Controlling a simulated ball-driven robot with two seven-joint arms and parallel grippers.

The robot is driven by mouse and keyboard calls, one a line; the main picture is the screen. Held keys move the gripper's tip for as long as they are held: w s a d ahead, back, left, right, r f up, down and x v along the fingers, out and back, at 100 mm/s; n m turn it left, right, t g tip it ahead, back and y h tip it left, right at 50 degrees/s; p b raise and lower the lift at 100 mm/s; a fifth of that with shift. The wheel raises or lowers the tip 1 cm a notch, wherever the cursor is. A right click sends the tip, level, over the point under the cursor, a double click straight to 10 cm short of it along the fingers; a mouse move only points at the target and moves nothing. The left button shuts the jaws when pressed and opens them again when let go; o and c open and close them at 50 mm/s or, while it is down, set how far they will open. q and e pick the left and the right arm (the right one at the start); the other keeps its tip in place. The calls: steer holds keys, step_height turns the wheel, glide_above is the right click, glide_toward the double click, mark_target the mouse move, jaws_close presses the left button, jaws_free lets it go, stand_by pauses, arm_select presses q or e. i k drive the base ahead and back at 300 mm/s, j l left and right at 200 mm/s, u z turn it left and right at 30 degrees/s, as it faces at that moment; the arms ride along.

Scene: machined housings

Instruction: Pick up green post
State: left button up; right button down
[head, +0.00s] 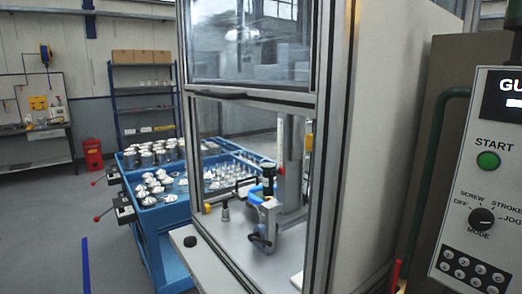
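A small dark upright cylinder (268,173), perhaps dark green, stands above a blue fixture (266,221) inside the framed machine enclosure. Neither of my grippers shows in the head view.
The enclosure's metal frame (331,130) and raised glass door (250,45) stand in front. A blue cart (158,228) with metal parts is at left. A control panel (487,185) and a dark green pipe (436,150) are at right. Floor at left is mostly clear.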

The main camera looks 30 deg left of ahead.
mark_target(268, 178)
steer(key=i+j, duration=0.1)
steer(key=j, duration=1.05)
steer(key=i+j, duration=0.15)
steer(key=j, duration=0.4)
